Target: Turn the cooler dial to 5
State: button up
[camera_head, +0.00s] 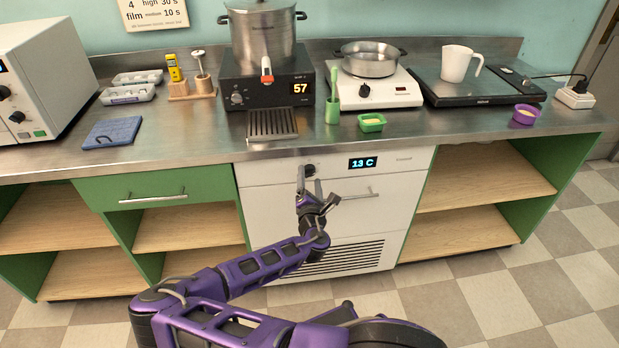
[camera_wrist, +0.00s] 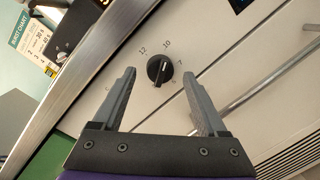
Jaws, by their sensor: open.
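The cooler (camera_head: 270,215) is the white front under the counter, with a lit display (camera_head: 363,163) reading 13 C. Its black round dial (camera_head: 310,170) is at the upper left of the front. My gripper (camera_head: 309,188) is in front of the dial. In the wrist view my gripper (camera_wrist: 159,73) is open, its fingers spread left and right of the dial, not visibly touching it.
A bar handle (camera_head: 357,194) sticks out to the right of the dial, close to my gripper. The steel counter edge (camera_head: 200,160) runs just above. A black hotplate (camera_head: 266,90) with a pot stands on the counter. Open green shelves flank the cooler.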

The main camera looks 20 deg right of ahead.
jog(key=shift+w+d, duration=0.2)
jog(key=shift+w, duration=0.3)
grip_shut()
